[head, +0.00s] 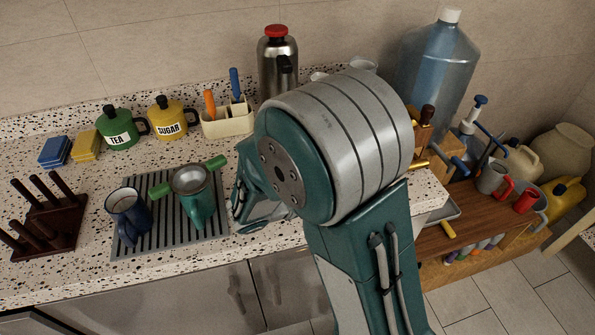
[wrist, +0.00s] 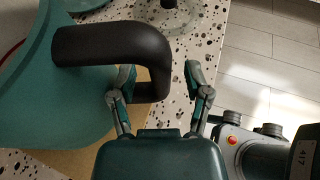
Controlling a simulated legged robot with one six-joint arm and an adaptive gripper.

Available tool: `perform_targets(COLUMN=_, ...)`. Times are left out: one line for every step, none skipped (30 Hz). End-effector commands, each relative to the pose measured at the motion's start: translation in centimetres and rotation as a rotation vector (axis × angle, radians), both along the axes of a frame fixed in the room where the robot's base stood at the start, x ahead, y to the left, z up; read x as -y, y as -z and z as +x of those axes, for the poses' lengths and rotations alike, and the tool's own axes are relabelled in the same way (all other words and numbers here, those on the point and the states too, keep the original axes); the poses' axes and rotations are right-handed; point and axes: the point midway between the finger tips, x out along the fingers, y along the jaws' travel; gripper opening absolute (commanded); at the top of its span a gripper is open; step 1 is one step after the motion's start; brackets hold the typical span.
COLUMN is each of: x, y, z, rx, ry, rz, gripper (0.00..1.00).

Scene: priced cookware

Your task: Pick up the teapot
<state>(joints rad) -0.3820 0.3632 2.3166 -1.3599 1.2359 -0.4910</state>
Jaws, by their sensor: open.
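The teapot (wrist: 55,105) shows large at the left of the wrist view, with a teal body and a thick black handle (wrist: 115,45). My gripper (wrist: 161,82) is open at the handle. The handle's outer upright part lies between the two fingers: the left finger is on the body side, the right finger outside. I cannot tell whether either finger touches the handle. In the head view my arm covers the middle of the counter, and I cannot make out the teapot there.
Green (head: 120,130) and yellow (head: 172,120) canisters, a steel flask (head: 278,65) and a water bottle (head: 435,65) stand behind. The wrist view shows floor (wrist: 265,60) beyond the counter edge.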

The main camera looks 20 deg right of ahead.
Motion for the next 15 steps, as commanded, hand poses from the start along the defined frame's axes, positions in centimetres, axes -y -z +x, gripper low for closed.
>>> perform_targets(x=0.08, y=0.04, z=0.02, rx=0.0, ry=0.0, rz=0.0, gripper=0.63)
perform_targets(x=0.07, y=0.04, z=0.01, rx=0.0, ry=0.0, rz=0.0, gripper=0.63)
perform_targets(x=0.03, y=0.04, z=0.02, rx=0.0, ry=0.0, rz=0.0, gripper=0.63)
perform_targets(x=0.0, y=0.05, z=0.02, rx=0.0, ry=0.0, rz=0.0, gripper=0.63)
perform_targets(x=0.0, y=0.05, z=0.02, rx=0.0, ry=0.0, rz=0.0, gripper=0.63)
perform_targets(x=-0.01, y=0.04, z=0.03, rx=0.0, ry=0.0, rz=0.0, gripper=0.58)
perform_targets(x=-0.01, y=0.04, z=0.03, rx=0.0, ry=0.0, rz=0.0, gripper=0.45)
perform_targets(x=-0.02, y=0.04, z=0.03, rx=0.0, ry=0.0, rz=0.0, gripper=0.32)
perform_targets(x=-0.02, y=0.04, z=0.03, rx=0.0, ry=0.0, rz=0.0, gripper=0.14)
perform_targets(x=-0.02, y=0.04, z=0.03, rx=0.0, ry=0.0, rz=0.0, gripper=0.0)
perform_targets(x=-0.02, y=0.04, z=0.03, rx=0.0, ry=0.0, rz=0.0, gripper=0.0)
perform_targets(x=-0.02, y=0.04, z=0.02, rx=0.0, ry=0.0, rz=0.0, gripper=0.0)
perform_targets(x=-0.03, y=0.05, z=0.02, rx=0.0, ry=0.0, rz=0.0, gripper=0.0)
perform_targets(x=-0.03, y=0.05, z=0.02, rx=0.0, ry=0.0, rz=0.0, gripper=0.0)
perform_targets(x=-0.03, y=0.05, z=0.02, rx=0.0, ry=0.0, rz=0.0, gripper=0.0)
